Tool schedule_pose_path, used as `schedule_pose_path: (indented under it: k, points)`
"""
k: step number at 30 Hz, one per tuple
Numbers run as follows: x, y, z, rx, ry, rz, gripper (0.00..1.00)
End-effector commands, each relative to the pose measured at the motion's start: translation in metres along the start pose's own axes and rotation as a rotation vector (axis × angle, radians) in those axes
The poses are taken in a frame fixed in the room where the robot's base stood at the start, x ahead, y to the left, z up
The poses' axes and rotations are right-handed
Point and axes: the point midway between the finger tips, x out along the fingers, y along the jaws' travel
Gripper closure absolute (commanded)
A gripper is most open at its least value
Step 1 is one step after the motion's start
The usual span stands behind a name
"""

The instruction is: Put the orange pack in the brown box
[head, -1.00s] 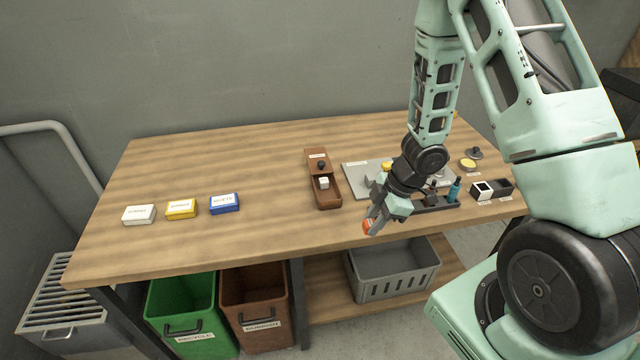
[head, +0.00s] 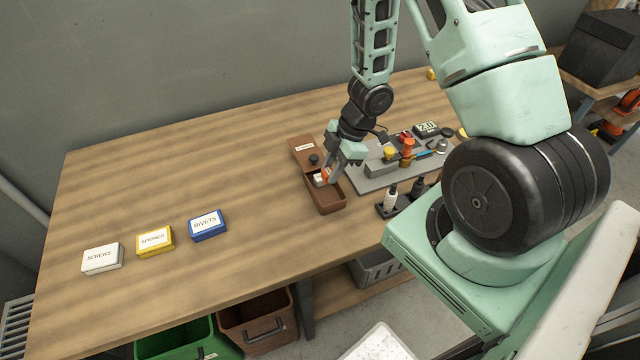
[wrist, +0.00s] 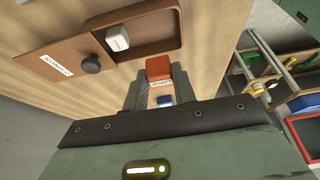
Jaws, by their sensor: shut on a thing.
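My gripper (head: 331,176) is shut on the small orange pack (head: 325,175), which also shows between the fingertips in the wrist view (wrist: 158,68) with a white label on it. The brown box (head: 333,206) lies on the bench, open at its near part, with a black-knobbed, labelled lid part at its far end. In the head view the fingers and pack overlap the box's opening; the exact height over it is unclear. In the wrist view the pack appears beside the rim of the box (wrist: 172,45). A small white block (wrist: 117,38) lies inside.
A grey plate (head: 370,186) with several small parts is just right of the box, with bottles in a dark holder (head: 402,207) in front. Labelled white (head: 103,259), yellow (head: 155,241) and blue (head: 207,224) boxes stand left. The bench between is clear.

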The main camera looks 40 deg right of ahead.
Motion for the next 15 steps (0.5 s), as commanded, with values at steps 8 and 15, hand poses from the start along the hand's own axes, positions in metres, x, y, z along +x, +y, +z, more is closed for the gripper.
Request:
schedule_pose_path:
  k: [8,15]
  points:
    - [0.038,0.000,0.016,0.001,0.000,-0.002,0.99]
    - [0.066,-0.001,0.027,0.002,-0.001,-0.003,0.99]
